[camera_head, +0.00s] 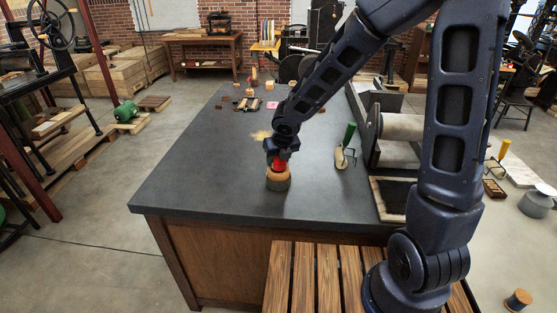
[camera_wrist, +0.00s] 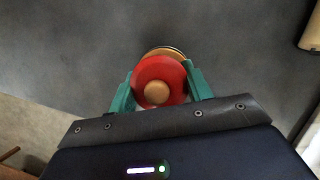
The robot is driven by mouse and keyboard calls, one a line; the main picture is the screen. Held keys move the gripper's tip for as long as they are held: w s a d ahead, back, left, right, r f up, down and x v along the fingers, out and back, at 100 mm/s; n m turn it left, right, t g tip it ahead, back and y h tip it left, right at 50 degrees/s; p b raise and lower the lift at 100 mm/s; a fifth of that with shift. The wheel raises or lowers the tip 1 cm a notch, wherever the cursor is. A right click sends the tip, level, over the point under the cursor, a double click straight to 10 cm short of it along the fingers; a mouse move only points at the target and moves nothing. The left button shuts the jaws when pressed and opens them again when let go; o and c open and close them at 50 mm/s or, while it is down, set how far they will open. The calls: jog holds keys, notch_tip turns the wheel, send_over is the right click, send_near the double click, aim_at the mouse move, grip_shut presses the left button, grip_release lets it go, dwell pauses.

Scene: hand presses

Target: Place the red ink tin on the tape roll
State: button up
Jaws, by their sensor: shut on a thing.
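The red ink tin (camera_wrist: 160,76) is a round red disc with a tan knob in the wrist view. My gripper (camera_wrist: 160,86) is shut on it, with a green finger on each side. In the head view the tin (camera_head: 279,162) shows as a small red patch below my gripper (camera_head: 280,158). I cannot tell whether tin and roll touch.
The dark tabletop (camera_head: 200,165) is clear left of the roll. A green-handled tool (camera_head: 347,145) and a press with a pale roller (camera_head: 402,127) stand to the right. Several small items, including a pink pad (camera_head: 272,105), lie farther back.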

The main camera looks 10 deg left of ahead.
jog(key=shift+f, duration=0.2)
jog(key=shift+f, duration=0.15)
jog(key=o, duration=1.1)
jog(key=shift+o, duration=0.2)
jog(key=shift+r, duration=0.4)
jog(key=v, duration=1.1)
jog(key=shift+r, duration=0.3)
